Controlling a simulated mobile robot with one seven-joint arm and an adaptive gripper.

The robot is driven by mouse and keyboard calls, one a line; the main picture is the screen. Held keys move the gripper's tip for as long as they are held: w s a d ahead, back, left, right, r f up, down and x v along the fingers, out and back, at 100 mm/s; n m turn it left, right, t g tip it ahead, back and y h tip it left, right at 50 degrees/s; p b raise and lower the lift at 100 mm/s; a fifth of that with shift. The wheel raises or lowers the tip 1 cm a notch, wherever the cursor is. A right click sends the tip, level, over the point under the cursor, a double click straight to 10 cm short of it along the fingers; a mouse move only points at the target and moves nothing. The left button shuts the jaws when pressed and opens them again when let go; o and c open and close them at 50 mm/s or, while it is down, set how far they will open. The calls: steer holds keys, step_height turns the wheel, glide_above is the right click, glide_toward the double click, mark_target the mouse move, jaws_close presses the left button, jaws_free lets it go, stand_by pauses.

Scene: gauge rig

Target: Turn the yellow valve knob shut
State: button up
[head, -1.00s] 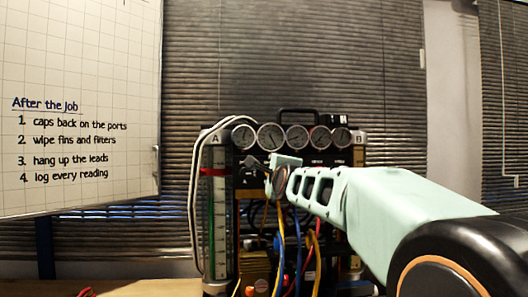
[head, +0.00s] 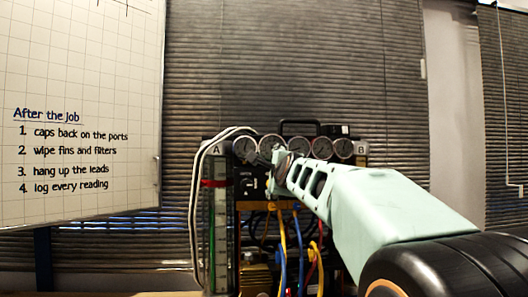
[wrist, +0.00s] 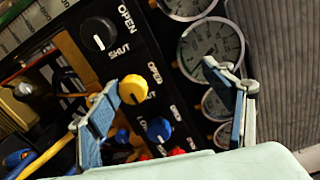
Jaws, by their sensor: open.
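The yellow valve knob (wrist: 133,89) sits on the rig's black panel in the wrist view, beside an OPEN/SHUT label. My gripper (wrist: 160,82) is open, with one fingertip close to the left of the yellow knob and the other to the right, over the gauges. I cannot tell whether the left finger touches the knob. In the head view my gripper (head: 275,174) is in front of the panel below the gauges and hides the yellow knob.
A black knob (wrist: 98,33), a blue knob (wrist: 158,130) and red ones share the panel. Several round gauges (wrist: 210,50) line its right side. Hoses and a yellow cable (wrist: 50,155) hang at the left. A whiteboard (head: 80,60) stands left in the head view.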

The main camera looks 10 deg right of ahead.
mark_target(269, 159)
steer(key=o, duration=0.7)
steer(key=shift+t, duration=0.3)
steer(key=r, duration=0.6)
steer(key=shift+a+r, duration=0.25)
steer(key=shift+r, duration=0.05)
step_height(269, 159, down, 3)
steer(key=shift+w+a+f, duration=0.1)
steer(key=shift+w+a, duration=0.05)
steer(key=shift+c, duration=0.9)
steer(key=shift+s, duration=0.25)
steer(key=shift+c, duration=1)
steer(key=shift+s+a+g, duration=0.1)
steer(key=shift+s+g, duration=0.3)
steer(key=shift+s, duration=0.25)
steer(key=c, duration=0.3)
steer(key=shift+s+b, duration=0.3)
steer(key=shift+s, duration=0.9)
steer(key=c, duration=0.4)
steer(key=s+b, duration=0.5)
steer(key=b, duration=0.2)
steer(key=s+b, duration=0.3)
steer(key=shift+s+f, duration=0.3)
steer(key=shift+s, duration=0.05)
